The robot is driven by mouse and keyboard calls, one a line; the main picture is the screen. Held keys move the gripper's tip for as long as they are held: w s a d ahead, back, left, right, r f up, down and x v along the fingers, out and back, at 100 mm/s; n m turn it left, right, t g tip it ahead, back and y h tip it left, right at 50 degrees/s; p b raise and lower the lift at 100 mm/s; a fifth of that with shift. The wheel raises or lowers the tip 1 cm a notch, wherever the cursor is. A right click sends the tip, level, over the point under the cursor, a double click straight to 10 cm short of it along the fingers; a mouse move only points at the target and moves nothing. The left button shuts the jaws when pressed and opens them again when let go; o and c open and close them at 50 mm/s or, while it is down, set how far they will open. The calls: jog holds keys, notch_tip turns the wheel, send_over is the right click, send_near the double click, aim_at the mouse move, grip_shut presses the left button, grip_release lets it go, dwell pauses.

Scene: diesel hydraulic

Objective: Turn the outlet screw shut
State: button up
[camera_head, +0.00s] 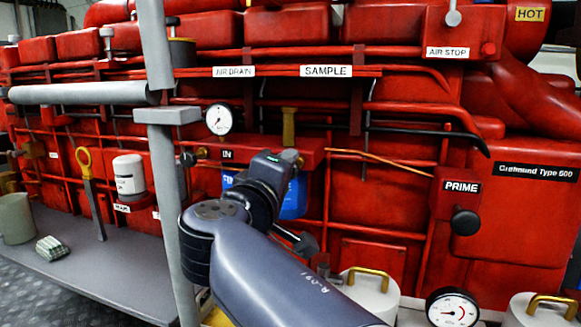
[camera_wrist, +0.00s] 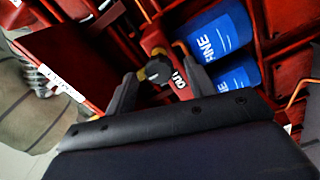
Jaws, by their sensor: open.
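The screw appears between the fingertips, with a gap visible on each side. I cannot tell whether the fingers reach around it in depth. In the head view my arm covers the screw and the fingers.
Blue canisters (camera_wrist: 222,32) stand close to the right finger. A red block (camera_wrist: 70,62) lies left of the gripper. In the head view a grey post (camera_head: 172,210) stands left of my arm, and a pressure gauge (camera_head: 219,119) sits above the "IN" label (camera_head: 227,154).

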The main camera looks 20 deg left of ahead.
jog(key=s, duration=0.6)
jog(key=shift+s+d+p, duration=0.3)
jog(key=shift+d+p, duration=0.1)
jog(key=w, duration=0.3)
jog(key=w+b, duration=0.1)
jog(key=w, duration=0.3)
jog(key=w+a, duration=0.1)
jog(key=w, duration=0.2)
jog(key=shift+w+a+b, duration=0.1)
jog(key=shift+w+b, duration=0.25)
jog(key=shift+w+r, duration=0.1)
jog(key=shift+r, duration=0.05)
jog(key=shift+p, duration=0.3)
